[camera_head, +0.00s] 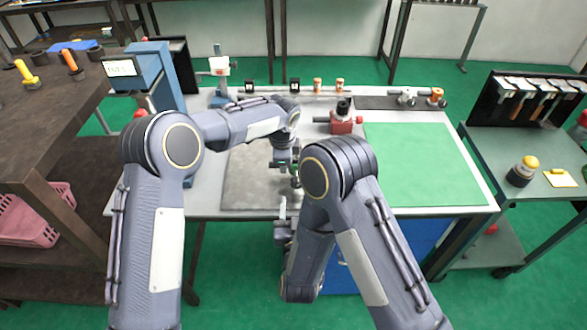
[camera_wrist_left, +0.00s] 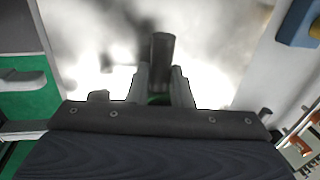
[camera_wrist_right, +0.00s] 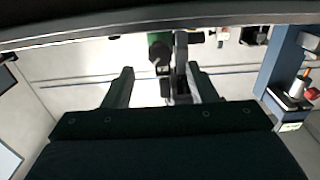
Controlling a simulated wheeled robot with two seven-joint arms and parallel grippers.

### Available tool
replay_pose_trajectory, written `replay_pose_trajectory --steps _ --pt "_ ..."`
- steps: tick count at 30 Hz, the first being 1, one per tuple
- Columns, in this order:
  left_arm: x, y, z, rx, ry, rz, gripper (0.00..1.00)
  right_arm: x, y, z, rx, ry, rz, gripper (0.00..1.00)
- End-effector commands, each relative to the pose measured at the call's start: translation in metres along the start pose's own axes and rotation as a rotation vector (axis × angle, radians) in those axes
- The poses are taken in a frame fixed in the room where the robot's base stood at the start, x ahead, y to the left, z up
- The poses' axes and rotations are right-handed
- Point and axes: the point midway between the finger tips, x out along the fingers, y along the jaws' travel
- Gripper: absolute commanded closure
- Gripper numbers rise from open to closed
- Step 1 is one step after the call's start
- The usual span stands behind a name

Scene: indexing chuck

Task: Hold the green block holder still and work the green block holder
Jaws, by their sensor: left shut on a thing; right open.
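The green block holder shows as a green body with dark parts (camera_wrist_right: 160,42) in the right wrist view, just past my right fingertips. In the head view it is mostly hidden by my arms. My left gripper (camera_head: 286,164) is over the grey plate. In the left wrist view its fingers (camera_wrist_left: 163,88) are closed around a green part of the holder, with a dark round post (camera_wrist_left: 162,55) rising beyond them. My right gripper (camera_head: 283,208) is at the table's front edge. In the right wrist view its fingers (camera_wrist_right: 163,88) are spread apart, with nothing clearly held between them.
A grey plate (camera_head: 248,180) and a green mat (camera_head: 410,155) lie on the table. A red vise-like block (camera_head: 345,123) stands behind. Small orange and black parts line the back edge. A blue machine (camera_head: 150,68) stands left, a tool cart (camera_head: 500,150) right.

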Motion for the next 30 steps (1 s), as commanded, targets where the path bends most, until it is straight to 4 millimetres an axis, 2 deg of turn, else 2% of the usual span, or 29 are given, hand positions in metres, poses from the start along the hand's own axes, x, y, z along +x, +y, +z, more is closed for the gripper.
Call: replay_pose_trajectory --steps 9,15,21,29,30 --pt "0.000 0.000 0.001 -0.001 -0.001 0.000 1.00 0.048 0.001 -0.001 0.002 0.002 0.003 0.48" --pt "0.000 0.000 0.001 -0.001 -0.001 0.000 1.00 0.068 0.001 0.000 0.002 0.001 0.002 0.48" --pt "0.000 0.000 0.001 -0.001 -0.001 0.000 1.00 0.076 0.000 -0.001 0.001 0.001 0.000 0.48" --pt "0.000 0.000 0.001 -0.001 -0.002 0.000 1.00 0.077 0.000 0.000 0.001 0.000 0.000 0.48" --pt "0.000 0.000 0.001 -0.001 -0.002 0.000 1.00 0.077 0.000 0.000 0.001 0.000 0.000 0.53"
